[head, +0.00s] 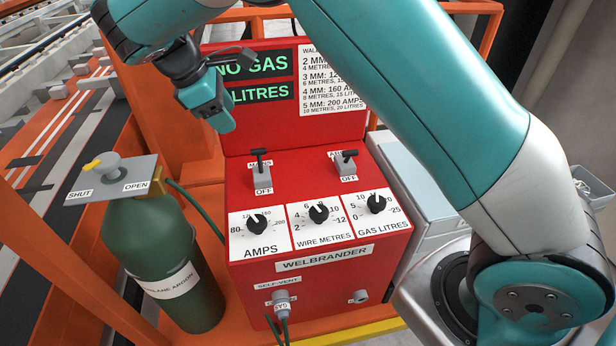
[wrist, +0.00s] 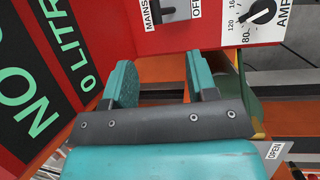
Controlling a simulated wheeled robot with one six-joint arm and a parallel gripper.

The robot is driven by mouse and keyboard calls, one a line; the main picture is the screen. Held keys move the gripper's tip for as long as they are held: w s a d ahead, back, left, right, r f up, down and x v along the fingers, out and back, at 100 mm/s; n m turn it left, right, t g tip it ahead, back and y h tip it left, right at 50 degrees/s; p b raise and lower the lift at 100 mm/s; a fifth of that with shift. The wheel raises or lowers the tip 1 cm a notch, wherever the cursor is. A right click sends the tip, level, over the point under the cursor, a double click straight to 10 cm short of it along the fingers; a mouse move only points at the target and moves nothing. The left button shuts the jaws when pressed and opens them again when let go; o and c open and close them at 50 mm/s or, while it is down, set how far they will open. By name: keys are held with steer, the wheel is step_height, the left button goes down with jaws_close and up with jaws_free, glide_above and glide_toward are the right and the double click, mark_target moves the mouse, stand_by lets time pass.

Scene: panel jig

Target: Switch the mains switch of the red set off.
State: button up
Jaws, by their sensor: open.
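The red set (head: 310,150) stands in the middle of the head view, with knobs and switches on its sloping top. Its mains switch (head: 262,172) is a black T-shaped lever on a grey plate, at the left, with OFF on the near side. The lever's head is at the far, MAINS end of the plate and partly covers that label. The mains switch also shows at the top of the wrist view (wrist: 176,15), between the MAINS and OFF labels. My gripper (head: 218,112) is open and empty, above and to the left of the switch, apart from it. It also shows in the wrist view (wrist: 161,80).
A second similar switch (head: 347,165) stands to the right. Three dials, including the amps dial (head: 257,223), lie nearer. The upright display (head: 252,78) reads NO GAS beside my gripper. A green gas cylinder (head: 168,255) stands left, its yellow pointer towards SHUT. My arm crosses the right side.

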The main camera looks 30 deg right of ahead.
steer(key=s+d+r+m+t+y, duration=0.1)
steer(key=s+d+r+m+y, duration=0.15)
steer(key=s+r, duration=0.45)
steer(key=s+a+f+m+y+b, duration=0.1)
steer(key=s+m+y, duration=0.3)
steer(key=s, duration=1.8)
steer(key=shift+s+f+g+y+b, duration=0.25)
steer(key=shift+f+g+y+b, duration=0.25)
steer(key=shift+y, duration=0.55)
steer(key=shift+f, duration=0.15)
